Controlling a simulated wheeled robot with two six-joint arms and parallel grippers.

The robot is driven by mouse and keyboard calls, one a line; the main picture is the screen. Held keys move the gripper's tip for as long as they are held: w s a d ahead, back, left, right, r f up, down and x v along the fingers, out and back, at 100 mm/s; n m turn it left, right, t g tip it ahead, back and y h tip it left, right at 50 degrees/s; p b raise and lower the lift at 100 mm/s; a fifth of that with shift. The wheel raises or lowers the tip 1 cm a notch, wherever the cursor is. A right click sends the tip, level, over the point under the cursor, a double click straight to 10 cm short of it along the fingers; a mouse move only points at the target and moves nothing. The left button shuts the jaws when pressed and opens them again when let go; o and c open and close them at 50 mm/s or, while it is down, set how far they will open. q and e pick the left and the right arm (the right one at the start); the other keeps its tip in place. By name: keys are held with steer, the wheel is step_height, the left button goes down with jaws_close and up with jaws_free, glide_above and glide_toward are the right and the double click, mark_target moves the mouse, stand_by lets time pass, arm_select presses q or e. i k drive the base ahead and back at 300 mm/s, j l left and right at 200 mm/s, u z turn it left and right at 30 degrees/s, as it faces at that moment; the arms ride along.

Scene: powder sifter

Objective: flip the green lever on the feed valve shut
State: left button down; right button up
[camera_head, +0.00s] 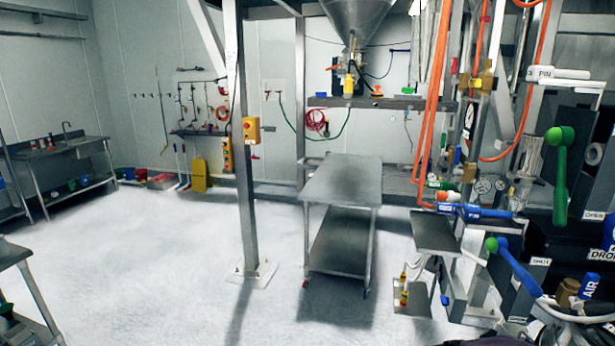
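The green lever (560,180) is at the right of the head view, with a round green knob at its upper end and its handle pointing down. An OPEN label (594,215) is just to the right of its lower end. A SHUT label (540,262) is lower and to the left, apart from the lever. The valve body behind the lever is dark and hard to make out. Neither of my grippers shows in this view.
A blue handle with a green ball end (515,265) slants below the lever. A white PIN piece (558,74) is above it; blue AIR (589,288) and DROP parts crowd the right edge. A steel table (342,180) stands mid-room. The pale floor (150,260) is clear at left.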

mark_target(562, 137)
steer(key=k+z, duration=0.1)
steer(key=z, duration=1.5)
steer(key=i+j+z, duration=0.1)
steer(key=j, duration=0.3)
steer(key=i+j+z, duration=0.1)
steer(key=j, duration=0.3)
steer(key=i+j+z, duration=0.1)
steer(key=i+j, duration=0.15)
steer(key=j, duration=0.2)
steer(key=i+j+z, duration=0.1)
steer(key=j, duration=0.3)
steer(key=i+j+z, duration=0.1)
steer(key=j, duration=0.35)
steer(key=i+j+z, duration=0.1)
steer(key=j, duration=0.35)
